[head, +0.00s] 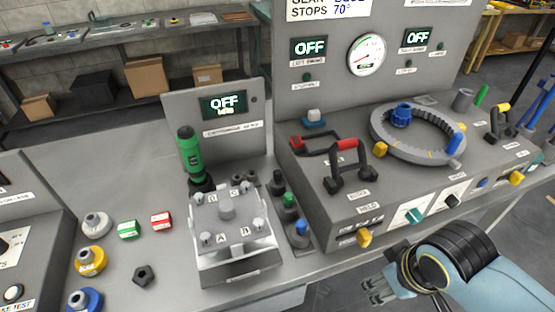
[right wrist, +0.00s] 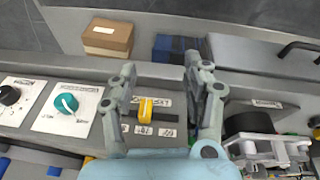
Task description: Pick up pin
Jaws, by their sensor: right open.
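No single thing is plainly marked as the pin. Pin-like pieces in the head view are a green upright peg (head: 482,95) at the back right, and small posts with a black cap (head: 278,183), a green cap (head: 288,200) and a blue cap (head: 301,228) in a narrow rack beside the lettered metal fixture (head: 227,212). My right gripper (head: 376,290) is open and empty at the front, before the large console and well apart from these. In the right wrist view its spread fingers (right wrist: 160,75) frame a yellow slider knob (right wrist: 146,107). My left gripper is out of view.
The large grey console carries a ring gear (head: 378,140), a red-topped handle (head: 347,165) and knobs. A green screwdriver-like tool (head: 189,152) stands behind the fixture. Coloured rings (head: 90,260) and a black nut (head: 144,275) lie at left. The bench's back left is clear.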

